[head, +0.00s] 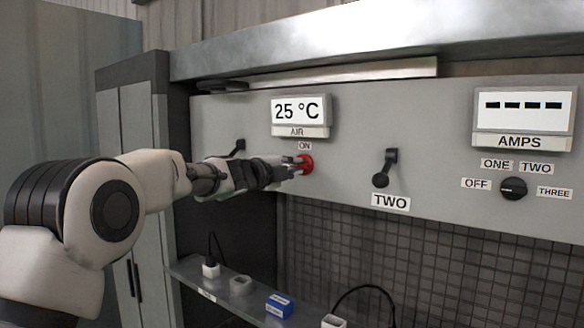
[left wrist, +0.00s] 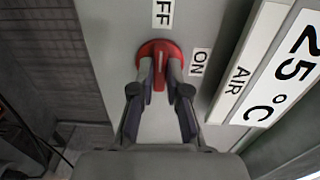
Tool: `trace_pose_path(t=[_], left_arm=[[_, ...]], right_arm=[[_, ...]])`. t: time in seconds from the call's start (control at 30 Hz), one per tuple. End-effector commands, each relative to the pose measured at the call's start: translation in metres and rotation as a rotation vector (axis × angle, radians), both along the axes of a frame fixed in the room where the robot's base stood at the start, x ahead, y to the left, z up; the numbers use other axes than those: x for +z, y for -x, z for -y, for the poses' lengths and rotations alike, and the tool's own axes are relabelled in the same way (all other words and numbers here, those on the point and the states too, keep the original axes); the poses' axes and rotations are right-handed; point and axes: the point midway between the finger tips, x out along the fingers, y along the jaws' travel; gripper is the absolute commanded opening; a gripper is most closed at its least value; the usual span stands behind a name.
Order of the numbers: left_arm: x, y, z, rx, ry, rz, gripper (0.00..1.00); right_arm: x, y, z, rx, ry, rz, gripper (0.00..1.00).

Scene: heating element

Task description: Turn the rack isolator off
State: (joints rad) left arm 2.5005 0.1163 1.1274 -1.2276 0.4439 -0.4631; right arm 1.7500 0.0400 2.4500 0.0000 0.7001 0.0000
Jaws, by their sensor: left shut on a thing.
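A red rotary knob (head: 307,165) sits on the grey panel below the AIR display; it also shows in the left wrist view (left wrist: 146,49). The ON label (head: 304,146) is above it in the head view. In the left wrist view the ON label (left wrist: 198,62) is to its right and the partly cut-off OFF label (left wrist: 163,13) is above it. My left gripper (head: 296,166) is shut on the knob's raised grip, with one finger on each side in the left wrist view (left wrist: 160,72). The grip lies roughly along the line towards OFF there; its pointing end is unclear. My right gripper is out of view.
The AIR display (head: 299,109) reads 25 °C. A black lever switch (head: 385,168) marked TWO and a black selector (head: 513,188) under the AMPS display (head: 523,107) are to the right. A shelf (head: 222,297) with several small blocks is below.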

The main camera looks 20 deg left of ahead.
Motion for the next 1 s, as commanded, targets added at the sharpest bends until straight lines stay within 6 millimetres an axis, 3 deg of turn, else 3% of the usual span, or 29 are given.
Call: trace_pose_path(t=[0.13,0.2,0.23,0.53,0.67,1.0], left_arm=[[0.001,0.000,0.001,-0.001,0.002,0.002,0.00],[0.002,0.000,0.001,-0.001,0.001,0.002,0.32],[0.001,0.000,0.001,-0.001,0.001,0.002,0.40],[0.001,0.001,0.000,0.000,0.000,0.001,0.40],[0.002,0.011,-0.005,0.000,0.002,0.002,0.40],[0.001,0.088,-0.030,-0.002,0.004,0.001,0.40]], right_arm=[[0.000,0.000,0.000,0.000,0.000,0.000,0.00],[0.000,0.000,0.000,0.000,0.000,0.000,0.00],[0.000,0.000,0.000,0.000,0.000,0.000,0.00],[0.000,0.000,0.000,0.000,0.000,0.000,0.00],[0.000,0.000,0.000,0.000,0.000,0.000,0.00],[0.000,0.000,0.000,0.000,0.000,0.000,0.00]])
